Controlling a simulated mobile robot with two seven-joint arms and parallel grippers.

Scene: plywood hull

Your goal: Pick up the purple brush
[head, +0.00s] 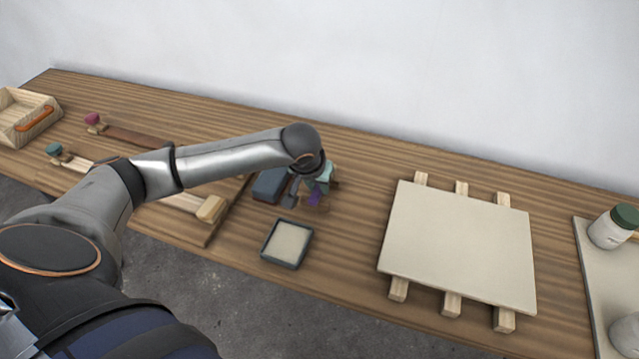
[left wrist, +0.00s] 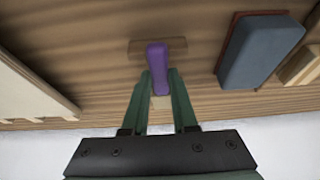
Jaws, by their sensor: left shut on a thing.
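The purple brush (left wrist: 157,57) shows in the left wrist view, upper middle, its purple part between and beyond the fingertips. In the head view a small bit of the brush (head: 313,198) shows below my left wrist, the rest hidden by the gripper. My left gripper (left wrist: 158,88) is shut on the brush, with one green finger on each side of it. In the head view my left gripper (head: 318,186) is low at the tabletop; I cannot tell whether the brush touches the wood. My right gripper is not in view.
A blue-grey block (head: 269,185) lies close to the left of the gripper; it also shows in the left wrist view (left wrist: 262,50). A dark-rimmed tray (head: 266,256) sits in front. A pale panel (head: 458,245) on wooden strips lies to the right. Bare wood (head: 350,215) separates panel and gripper.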

